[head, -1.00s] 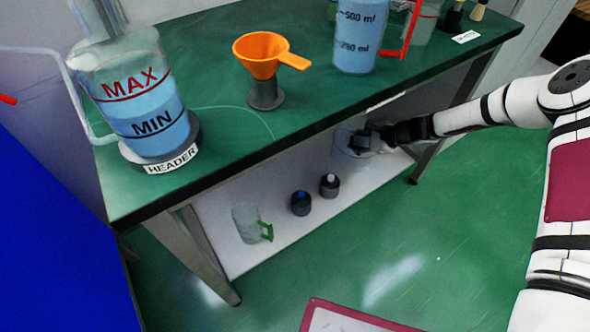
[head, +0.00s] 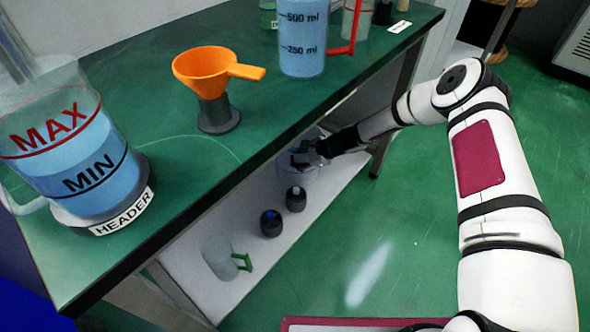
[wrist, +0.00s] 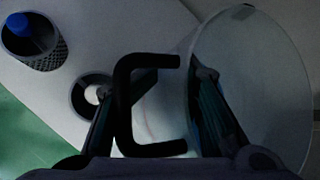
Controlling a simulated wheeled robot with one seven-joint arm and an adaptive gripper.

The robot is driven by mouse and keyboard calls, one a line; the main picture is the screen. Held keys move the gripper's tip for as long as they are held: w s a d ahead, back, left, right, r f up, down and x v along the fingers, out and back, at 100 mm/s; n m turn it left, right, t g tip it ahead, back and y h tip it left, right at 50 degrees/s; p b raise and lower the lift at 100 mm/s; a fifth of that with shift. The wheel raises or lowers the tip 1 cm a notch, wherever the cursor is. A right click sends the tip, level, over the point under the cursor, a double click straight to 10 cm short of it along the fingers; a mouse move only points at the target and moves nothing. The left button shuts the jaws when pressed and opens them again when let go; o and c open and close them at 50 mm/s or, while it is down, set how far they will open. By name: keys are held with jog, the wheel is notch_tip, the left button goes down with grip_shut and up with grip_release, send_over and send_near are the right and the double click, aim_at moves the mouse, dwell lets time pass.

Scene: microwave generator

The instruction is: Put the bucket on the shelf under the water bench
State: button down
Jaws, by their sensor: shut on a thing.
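The bucket (head: 314,174) is a clear, round vessel at the far right end of the white shelf (head: 225,290) under the green-topped water bench (head: 145,190). Whether its base touches the shelf I cannot tell. In the wrist view the bucket (wrist: 255,90) fills the right side, with a black C-shaped handle (wrist: 124,100) on its left. My gripper (head: 310,150) reaches in under the bench top from the right and is shut on the bucket at its handle-side wall. My gripper's fingers (wrist: 160,115) lie either side of that wall; the exact contact is dark.
A clear jug with a green handle (head: 218,260) is nearer. An orange funnel (head: 205,72) and blue-filled vessels stand on the bench. A bench leg (head: 385,130) is close to my arm.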

notch_tip(320, 180, down, 2)
jog(key=shift+f+b, duration=0.2)
jog(key=shift+b, duration=0.25)
jog(key=c, duration=1)
grip_release()
jog(key=shift+c, duration=0.2)
jog(key=p+v, duration=0.4)
jog(key=v, duration=0.8)
jog(key=shift+p, duration=0.4)
jog(key=shift+s+d, duration=0.1)
